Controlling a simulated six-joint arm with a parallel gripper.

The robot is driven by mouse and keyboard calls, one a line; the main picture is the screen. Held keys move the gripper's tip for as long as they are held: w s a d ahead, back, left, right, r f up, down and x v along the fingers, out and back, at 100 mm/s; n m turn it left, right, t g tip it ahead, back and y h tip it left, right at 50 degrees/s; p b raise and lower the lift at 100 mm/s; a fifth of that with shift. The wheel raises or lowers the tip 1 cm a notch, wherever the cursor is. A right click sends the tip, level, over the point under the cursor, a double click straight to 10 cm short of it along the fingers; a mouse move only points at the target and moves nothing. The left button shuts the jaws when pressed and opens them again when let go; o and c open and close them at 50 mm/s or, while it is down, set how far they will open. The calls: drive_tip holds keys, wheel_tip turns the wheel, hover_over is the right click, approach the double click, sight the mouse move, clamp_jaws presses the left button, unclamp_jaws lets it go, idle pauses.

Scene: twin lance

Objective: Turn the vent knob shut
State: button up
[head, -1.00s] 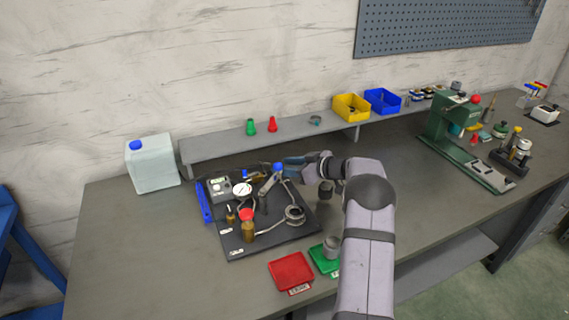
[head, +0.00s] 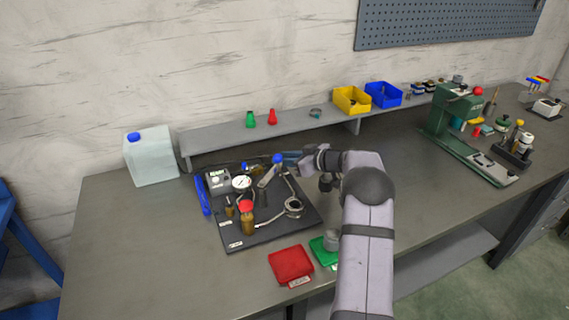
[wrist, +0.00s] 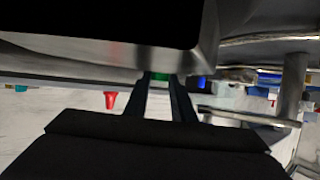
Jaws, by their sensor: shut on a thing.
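My gripper (head: 286,157) reaches in from the right at the back of the black board (head: 232,240), beside a metal lever with a blue ball (head: 278,158). In the wrist view its two dark fingers (wrist: 160,78) nearly meet at the tips, below large metal parts. It is shut on what I take to be the vent knob; the fingers and lever hide it, so I cannot tell its angle. The board also carries a white dial gauge (head: 242,183), a brass bottle with a red cap (head: 247,222) and a metal ring (head: 293,207).
A grey box (head: 218,183) and a blue strip (head: 202,197) lie at the board's left. A red tray (head: 290,265) and green tray (head: 322,255) are in front. A shelf (head: 215,141) runs behind. A translucent jug (head: 152,160) stands left. The front left bench is clear.

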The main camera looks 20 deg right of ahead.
drive_tip(key=b, duration=0.3)
drive_tip(key=shift+f+m+t+h, duration=0.15)
drive_tip(key=shift+m+t+h, duration=0.15)
drive_tip(key=shift+m, duration=0.1)
drive_tip(key=shift+a+r+h+b, duration=0.1)
drive_tip(key=shift+r+h+b, duration=0.2)
drive_tip(key=shift+b, duration=0.4)
drive_tip(key=o, duration=1)
drive_tip(key=shift+s+f, duration=0.1)
drive_tip(key=shift+f, duration=0.05)
drive_tip(key=y+p, duration=0.1)
drive_tip(key=p, duration=0.4)
drive_tip(key=shift+r+n, duration=0.25)
drive_tip(key=shift+n, duration=0.05)
drive_tip(key=p, duration=0.3)
drive_tip(key=shift+n+g+y+p, duration=0.3)
drive_tip(key=shift+g, duration=0.1)
